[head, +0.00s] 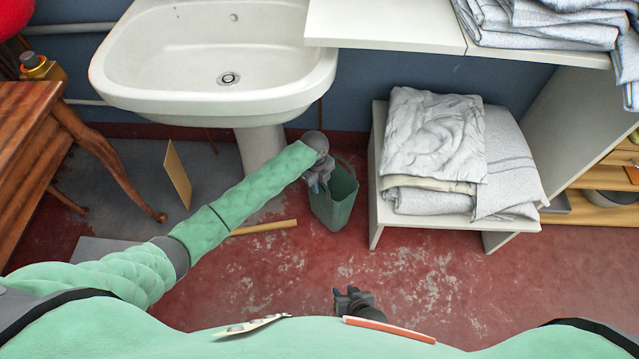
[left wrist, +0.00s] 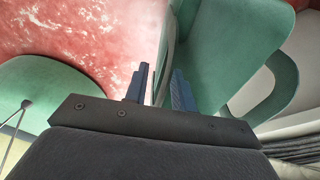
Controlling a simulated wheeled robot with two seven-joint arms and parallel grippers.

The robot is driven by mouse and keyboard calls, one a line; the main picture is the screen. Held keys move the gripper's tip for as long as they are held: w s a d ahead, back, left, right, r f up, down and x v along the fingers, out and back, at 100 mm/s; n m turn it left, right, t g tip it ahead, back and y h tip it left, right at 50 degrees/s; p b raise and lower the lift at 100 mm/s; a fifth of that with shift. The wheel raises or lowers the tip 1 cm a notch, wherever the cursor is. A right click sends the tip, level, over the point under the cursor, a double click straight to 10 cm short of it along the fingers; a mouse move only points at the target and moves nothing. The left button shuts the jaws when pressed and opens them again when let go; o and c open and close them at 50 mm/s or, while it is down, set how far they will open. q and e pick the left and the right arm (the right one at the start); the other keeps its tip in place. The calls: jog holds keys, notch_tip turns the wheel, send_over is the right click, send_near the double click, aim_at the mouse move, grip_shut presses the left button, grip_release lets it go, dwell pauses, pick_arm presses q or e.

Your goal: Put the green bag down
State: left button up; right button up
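The green bag (head: 340,203) hangs upright, open at the top with a looped handle, between the sink pedestal and the low white shelf. My left gripper (head: 318,182) is at the bag's upper left rim. In the left wrist view, the bag (left wrist: 225,50) fills the upper right, and the fingers of my left gripper (left wrist: 160,90) are close together with a thin edge of the bag between them. Whether the bag's bottom touches the floor cannot be told. My right gripper (head: 352,300) is low in the middle, near my body, away from the bag; its finger gap is unclear.
The red worn floor (head: 420,290) is clear in front of the bag. A white shelf (head: 377,190) with folded cloths (head: 435,145) stands to the right. A white sink (head: 215,65) is above left. A wooden stick (head: 264,228) lies on the floor; a wooden table (head: 30,140) stands left.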

pick_arm(q)
jog(key=r, duration=0.5)
jog(key=r+p, duration=0.1)
jog(key=r, duration=0.1)
jog(key=shift+w+a+r, duration=0.15)
jog(key=shift+w+a, duration=0.15)
jog(key=s+d+n+t+h, duration=0.5)
jog(key=s+d+n, duration=0.4)
jog(key=s+n, duration=0.3)
jog(key=s+a+f+n+t, duration=0.1)
jog(key=s+a+f+n, duration=0.2)
jog(key=s, duration=0.4)
jog(key=s+a+f+n+t+y, duration=0.1)
jog(key=s+a+f+n, duration=0.3)
jog(key=s+f, duration=0.3)
jog(key=s+a+f+n+t+y, duration=0.1)
jog(key=s+a+f+n, duration=0.2)
jog(key=s+f+n, duration=0.2)
jog(key=s+n, duration=0.1)
jog(key=s, duration=0.2)
jog(key=shift+a, duration=0.2)
